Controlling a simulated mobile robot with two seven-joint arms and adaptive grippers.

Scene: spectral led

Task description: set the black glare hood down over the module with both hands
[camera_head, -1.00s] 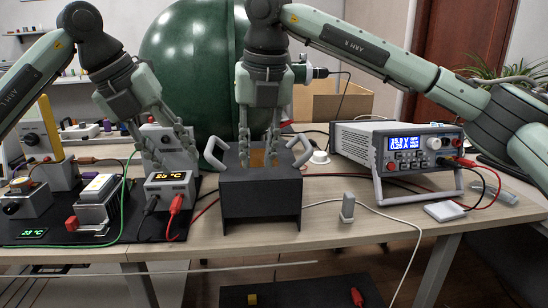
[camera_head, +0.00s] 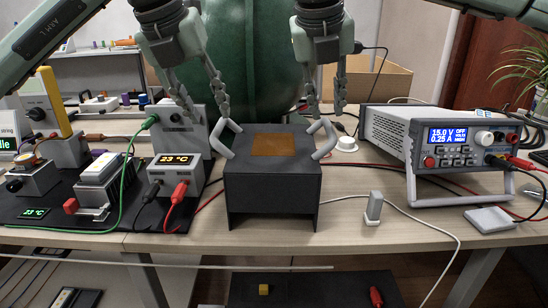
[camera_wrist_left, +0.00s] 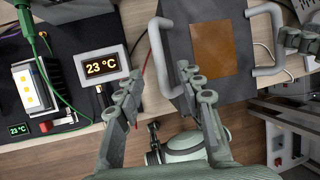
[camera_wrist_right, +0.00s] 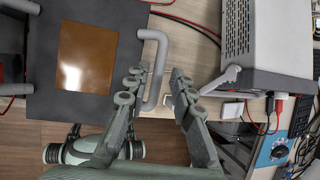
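The black glare hood (camera_head: 272,182) stands on the table, a dark box with an amber window (camera_head: 273,145) in its top and a grey handle on each side. My left gripper (camera_head: 203,112) is open above the left handle (camera_head: 225,137); the left wrist view shows its spread fingers (camera_wrist_left: 160,105) with that handle just beyond them. My right gripper (camera_head: 326,108) is open above the right handle (camera_head: 322,138); in the right wrist view its fingers (camera_wrist_right: 155,100) are apart near that handle (camera_wrist_right: 154,70). Neither gripper visibly holds a handle. The LED module (camera_head: 98,172) sits on a black board at left, uncovered.
A 23 °C display box (camera_head: 174,172) stands between module and hood. A power supply (camera_head: 440,140) is at right, with a small grey upright block (camera_head: 374,207) before it. Green, red and white cables cross the table. A green sphere (camera_head: 245,60) stands behind.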

